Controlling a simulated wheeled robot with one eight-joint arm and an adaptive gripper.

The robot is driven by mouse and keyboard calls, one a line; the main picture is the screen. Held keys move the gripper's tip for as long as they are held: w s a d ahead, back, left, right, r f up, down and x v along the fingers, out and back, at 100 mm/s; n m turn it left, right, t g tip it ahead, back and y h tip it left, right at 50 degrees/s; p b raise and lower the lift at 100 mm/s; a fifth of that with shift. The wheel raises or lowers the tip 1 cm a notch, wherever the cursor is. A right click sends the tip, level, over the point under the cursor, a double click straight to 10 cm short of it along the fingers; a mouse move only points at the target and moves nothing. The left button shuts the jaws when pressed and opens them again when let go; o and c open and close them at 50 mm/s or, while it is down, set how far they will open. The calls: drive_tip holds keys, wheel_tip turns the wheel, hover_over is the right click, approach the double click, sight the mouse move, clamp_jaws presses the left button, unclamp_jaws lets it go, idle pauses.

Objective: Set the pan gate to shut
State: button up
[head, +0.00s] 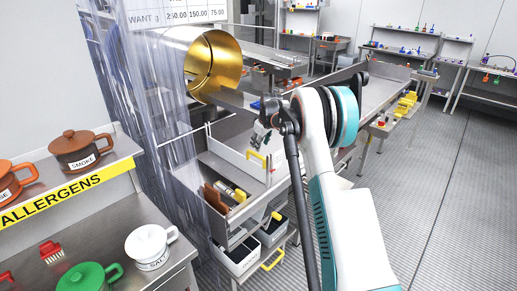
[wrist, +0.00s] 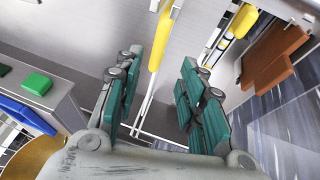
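My gripper (head: 262,134) hangs over the bench below the brass drum (head: 222,66). In the wrist view its two green-padded fingers (wrist: 160,95) are spread apart, with nothing held between them. A yellow bar handle (wrist: 160,38) on thin white rods lies in line with the gap, beyond the fingertips. In the head view a yellow handle (head: 257,157) shows just below the gripper, at the pale tray-like part (head: 232,150). I cannot tell for certain which part is the pan gate, or whether it stands open or shut.
Brown boards (head: 215,197) and yellow-ended tools lie in the lower tray. Grey bins (head: 237,258) stand beneath. A clear strip curtain (head: 165,120) hangs at left, beside a shelf with the smoke pot (head: 80,148). The floor (head: 440,190) at right is free.

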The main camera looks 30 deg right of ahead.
drive_tip(key=shift+v, duration=1.15)
drive_tip(key=shift+r, duration=0.1)
drive_tip(key=s+a+r+m+t+b, duration=0.1)
drive_tip(key=s+a+r+b, duration=0.2)
drive_tip(key=s+a+r, duration=0.5)
drive_tip(key=s+a+r+m+b, duration=0.1)
drive_tip(key=s+a+r+b, duration=0.3)
drive_tip(key=s+a, duration=0.7)
drive_tip(key=s+a+f+m+b, duration=0.1)
drive_tip(key=s+a+f+b, duration=0.15)
drive_tip(key=s, duration=0.65)
drive_tip(key=s+a+f+b, duration=0.1)
drive_tip(key=s+a, duration=0.2)
drive_tip(key=s, duration=0.6)
drive_tip(key=s+a+f+b, duration=0.1)
drive_tip(key=s+f, duration=0.3)
drive_tip(key=s, duration=0.2)
drive_tip(key=s+a+f+m+t+b, duration=0.1)
drive_tip(key=s+f, duration=0.4)
drive_tip(key=s, duration=0.2)
drive_tip(key=shift+s+f+b, duration=0.2)
drive_tip(key=shift+s+b, duration=0.1)
drive_tip(key=shift+b, duration=0.1)
